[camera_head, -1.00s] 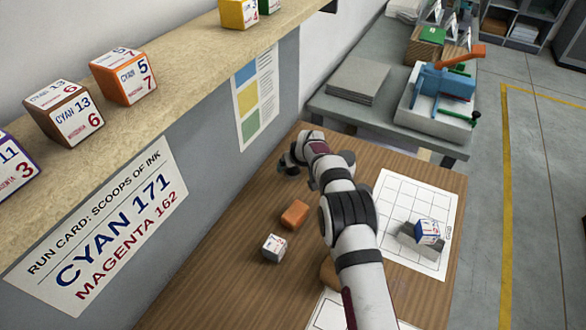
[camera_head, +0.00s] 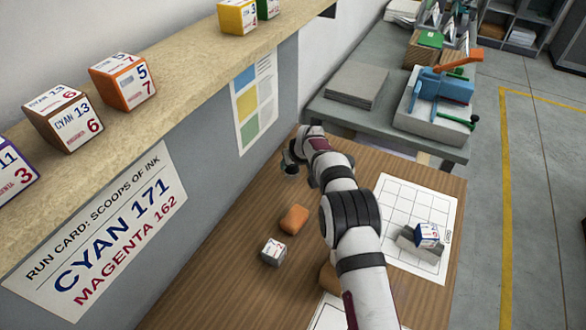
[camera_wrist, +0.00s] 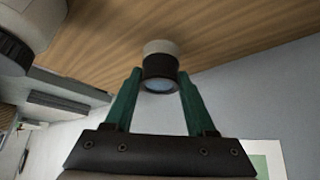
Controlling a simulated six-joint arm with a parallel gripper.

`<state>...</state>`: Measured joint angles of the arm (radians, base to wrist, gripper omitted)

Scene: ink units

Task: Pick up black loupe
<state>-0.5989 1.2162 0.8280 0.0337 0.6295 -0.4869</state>
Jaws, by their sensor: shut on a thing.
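The black loupe (camera_wrist: 159,68) has a dark barrel, a pale grey end and a bluish lens. My gripper (camera_wrist: 161,80) is shut on it, with one green finger on each side of the barrel. In the head view my gripper (camera_head: 290,157) is at the far left part of the wooden table, and the loupe (camera_head: 290,169) shows small and dark below it. I cannot tell for sure whether the loupe is clear of the tabletop.
An orange block (camera_head: 294,219) and a small grey numbered cube (camera_head: 273,251) lie nearer on the table. A gridded sheet (camera_head: 405,200) holds a grey block with a blue-white cube (camera_head: 428,235). The panel (camera_head: 215,150) with the shelf (camera_head: 185,100) borders the left.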

